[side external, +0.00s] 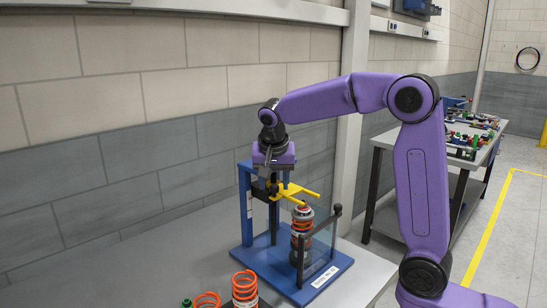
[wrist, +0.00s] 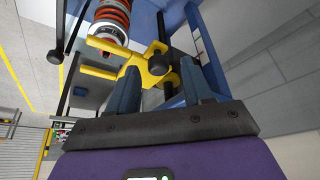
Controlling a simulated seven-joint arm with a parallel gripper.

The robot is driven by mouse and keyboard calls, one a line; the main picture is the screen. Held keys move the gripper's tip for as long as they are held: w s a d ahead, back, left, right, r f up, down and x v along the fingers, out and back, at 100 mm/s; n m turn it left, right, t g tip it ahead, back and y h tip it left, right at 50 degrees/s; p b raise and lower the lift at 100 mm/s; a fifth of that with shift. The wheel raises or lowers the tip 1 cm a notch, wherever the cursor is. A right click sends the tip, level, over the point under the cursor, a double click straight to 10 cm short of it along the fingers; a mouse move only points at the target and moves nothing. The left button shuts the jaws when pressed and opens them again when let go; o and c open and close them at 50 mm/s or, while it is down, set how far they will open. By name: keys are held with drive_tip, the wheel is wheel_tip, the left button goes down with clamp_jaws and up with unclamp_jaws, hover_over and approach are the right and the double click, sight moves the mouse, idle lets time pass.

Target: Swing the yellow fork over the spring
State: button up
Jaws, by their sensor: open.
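The yellow fork (side external: 287,192) sits on the fixture's post, its two prongs pointing right in the side view. The orange spring (side external: 301,228) stands upright on the blue fixture base (side external: 325,278), its grey top close to the prong tips; I cannot tell whether the prongs are over it. My gripper (side external: 272,182) points down at the fork's post end. In the wrist view, my gripper (wrist: 160,75) is open, with the fork's hub (wrist: 155,66) in front of and between the fingertips. The spring (wrist: 114,14) appears beyond one prong. Contact with the fork is unclear.
Loose orange springs (side external: 244,288) stand at the table's front. A wall is behind; a second table (side external: 470,150) with small parts is at the right.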

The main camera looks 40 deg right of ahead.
drive_tip(key=v, duration=1.6)
drive_tip(key=shift+s+r, duration=0.2)
drive_tip(key=shift+r, duration=0.1)
drive_tip(key=shift+a, duration=0.1)
drive_tip(key=s+a+f+n+y, duration=0.2)
drive_tip(key=s+a+f+n, duration=0.2)
drive_tip(key=f+n, duration=0.3)
drive_tip(key=s+d+f+n+g, duration=0.1)
drive_tip(key=s+f+n, duration=0.4)
drive_tip(key=s, duration=0.4)
drive_tip(key=s+d+f+n+g+y, duration=0.1)
drive_tip(key=s+d+f+n, duration=0.1)
drive_tip(key=s+f+n, duration=0.3)
drive_tip(key=s+d+f+n, duration=0.1)
drive_tip(key=s+f+n, duration=0.3)
drive_tip(key=s+f, duration=0.3)
drive_tip(key=s, duration=0.5)
drive_tip(key=shift+s+d+f+n+g+y, duration=0.25)
drive_tip(key=shift+s+d+n+g+y, duration=0.05)
drive_tip(key=shift+s+n+g, duration=0.1)
drive_tip(key=shift+w, duration=0.1)
idle(0.6)
